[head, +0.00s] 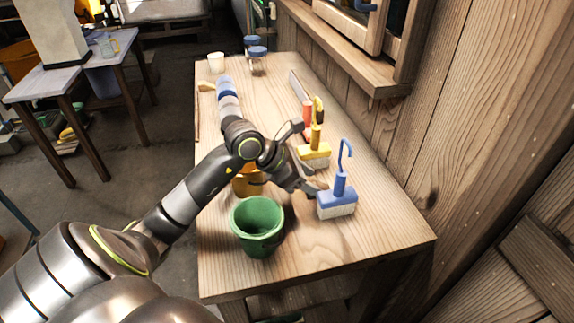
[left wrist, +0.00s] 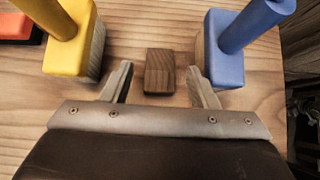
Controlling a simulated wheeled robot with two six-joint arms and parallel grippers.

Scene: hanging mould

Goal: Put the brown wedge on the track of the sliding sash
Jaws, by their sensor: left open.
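The brown wedge (left wrist: 160,71), a small dark wooden block, lies on the bench top in the left wrist view. My left gripper (left wrist: 161,82) is open, with one finger on each side of the wedge and a gap on both sides. In the head view the left gripper (head: 314,182) is low over the bench between the yellow and blue brushes, and I cannot make out the wedge there. The sliding sash (head: 352,22) seems to be the wooden window frame at the top right, cut off by the picture edge. Its track is not clear. My right gripper is out of view.
A blue brush (head: 338,203) and a yellow brush (head: 314,153) stand close on either side of the left gripper. A green pot (head: 257,222) stands near the bench's left edge. Glass jars (head: 257,62) and a white cup (head: 216,63) stand at the far end.

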